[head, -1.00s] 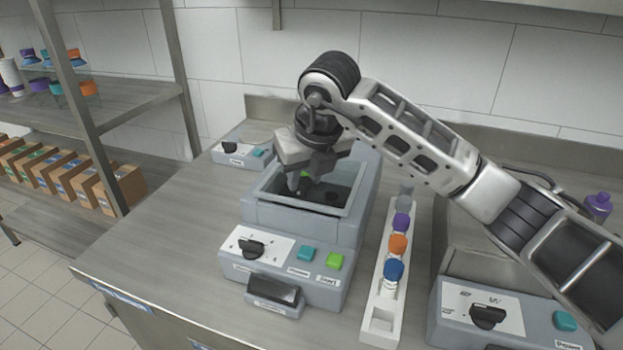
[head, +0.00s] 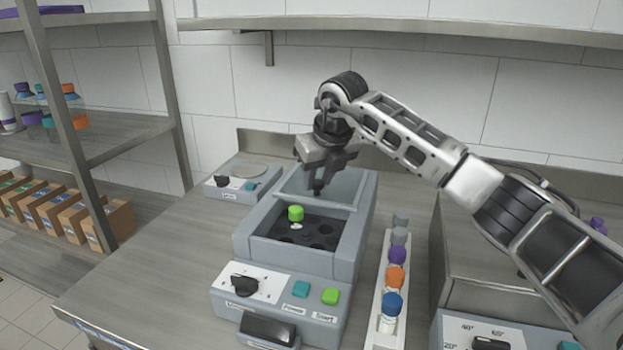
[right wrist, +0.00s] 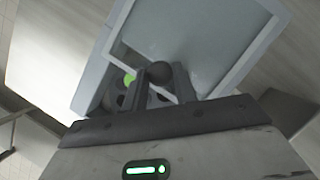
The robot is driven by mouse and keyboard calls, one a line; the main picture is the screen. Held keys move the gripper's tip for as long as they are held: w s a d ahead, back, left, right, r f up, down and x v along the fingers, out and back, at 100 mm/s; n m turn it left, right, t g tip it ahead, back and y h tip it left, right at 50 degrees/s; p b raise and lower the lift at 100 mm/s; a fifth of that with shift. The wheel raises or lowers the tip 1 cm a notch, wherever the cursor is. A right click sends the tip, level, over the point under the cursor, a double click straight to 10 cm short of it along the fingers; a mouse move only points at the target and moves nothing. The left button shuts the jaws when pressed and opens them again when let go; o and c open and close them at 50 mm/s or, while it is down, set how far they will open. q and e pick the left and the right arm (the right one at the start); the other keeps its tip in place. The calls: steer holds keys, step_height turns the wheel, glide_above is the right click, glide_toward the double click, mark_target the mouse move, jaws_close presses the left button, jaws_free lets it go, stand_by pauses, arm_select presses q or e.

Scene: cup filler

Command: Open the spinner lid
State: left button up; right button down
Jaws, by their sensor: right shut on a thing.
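The spinner (head: 250,245) is a grey box on the worktop with a dark rotor (head: 310,235) inside, now exposed at the front. A green-capped vial (head: 295,214) stands in the rotor. The spinner lid (head: 345,188), a clear pane in a grey frame, is raised and tilted up towards the back. My right gripper (head: 319,184) is above the rear of the spinner, shut on the lid's dark knob. In the right wrist view the knob (right wrist: 159,72) sits between the fingers and the lid pane (right wrist: 205,45) fills the upper middle. My left gripper is not in view.
A white rack (head: 377,330) with capped vials stands right of the spinner. A small grey device (head: 233,185) sits behind left, and another machine (head: 480,325) is at front right. A shelf (head: 420,32) hangs above the back. The worktop's left side is clear.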

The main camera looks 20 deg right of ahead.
steer(key=c, duration=1.1)
jaws_free()
steer(key=shift+r, duration=0.1)
steer(key=b+v, duration=0.1)
steer(key=v, duration=1.5)
steer(key=shift+s, duration=0.1)
